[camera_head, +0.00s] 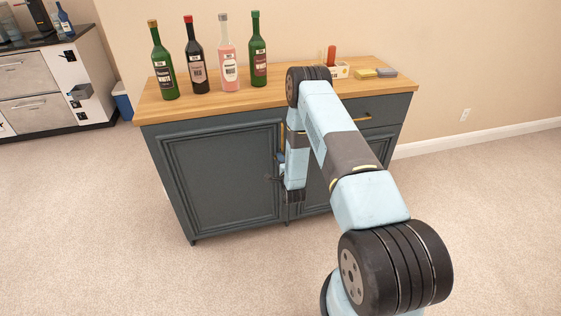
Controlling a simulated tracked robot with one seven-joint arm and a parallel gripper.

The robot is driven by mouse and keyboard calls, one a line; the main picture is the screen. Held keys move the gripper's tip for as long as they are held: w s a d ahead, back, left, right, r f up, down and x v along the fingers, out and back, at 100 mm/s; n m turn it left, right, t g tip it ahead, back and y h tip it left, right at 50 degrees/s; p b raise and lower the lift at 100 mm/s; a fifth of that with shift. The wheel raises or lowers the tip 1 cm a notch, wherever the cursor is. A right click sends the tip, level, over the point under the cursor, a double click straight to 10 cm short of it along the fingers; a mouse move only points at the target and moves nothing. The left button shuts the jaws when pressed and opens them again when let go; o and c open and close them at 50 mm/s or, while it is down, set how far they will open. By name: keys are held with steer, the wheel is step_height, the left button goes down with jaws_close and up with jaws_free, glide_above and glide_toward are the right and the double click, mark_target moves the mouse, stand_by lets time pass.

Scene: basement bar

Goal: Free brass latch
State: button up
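The dark grey-blue cabinet (222,180) has a wooden top and stands in the middle of the view. A thin upright brass piece (282,137) shows at the right edge of its left door, partly hidden by my arm. I cannot tell whether it is a handle or the latch. My gripper (272,178) is low in front of the cabinet, near the seam between the doors and below the brass piece. Its dark fingers are small and partly hidden, so I cannot tell whether they are open or whether they touch the door. Nothing is visibly held.
Several bottles (228,67) stand along the back left of the wooden top (285,90). A small box (340,71) and a yellow sponge (363,73) lie at its right. A brass drawer handle (364,119) is at upper right. Carpet beside the cabinet is clear.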

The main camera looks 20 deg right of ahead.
steer(key=shift+c, duration=0.3)
jaws_close()
steer(key=shift+n, duration=0.3)
steer(key=shift+s+d+f+n, duration=0.1)
steer(key=shift+n, duration=8.5)
